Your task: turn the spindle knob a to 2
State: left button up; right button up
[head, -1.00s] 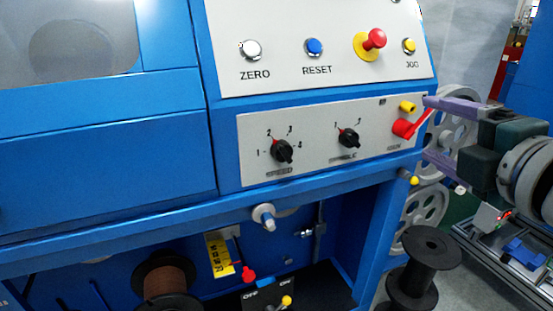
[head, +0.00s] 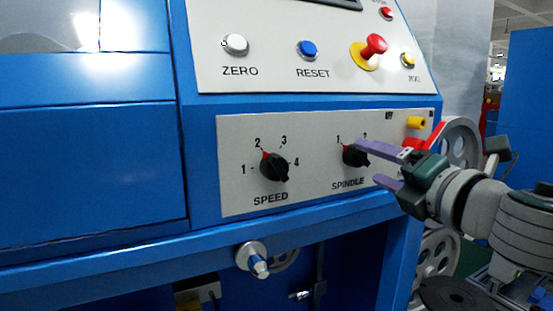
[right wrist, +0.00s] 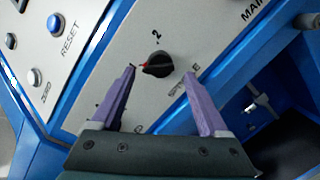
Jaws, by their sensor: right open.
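The spindle knob (head: 355,156) is a black knob with a red pointer mark, on the pale lower panel above the word SPINDLE. In the head view its red mark is at the upper left, toward the 1; the 2 is at its upper right. My right gripper (head: 367,163) is open at the knob, coming in from the right. In the right wrist view the knob (right wrist: 158,65) lies between and slightly beyond the purple fingertips (right wrist: 160,72), with a gap on each side. I cannot tell whether a finger touches it. My left gripper is not in view.
The speed knob (head: 273,166) is to the left on the same panel. A yellow knob (head: 416,123) and a red handle (head: 411,143) are close to my right gripper. A red emergency button (head: 374,44) is above. A round grey fitting (head: 252,259) sticks out below the panel.

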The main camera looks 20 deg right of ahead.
aim_at(364, 161)
jog(key=shift+w, duration=1.9)
jog(key=shift+d+f, duration=0.1)
jog(key=shift+f, duration=0.1)
jog(key=c, duration=1.2)
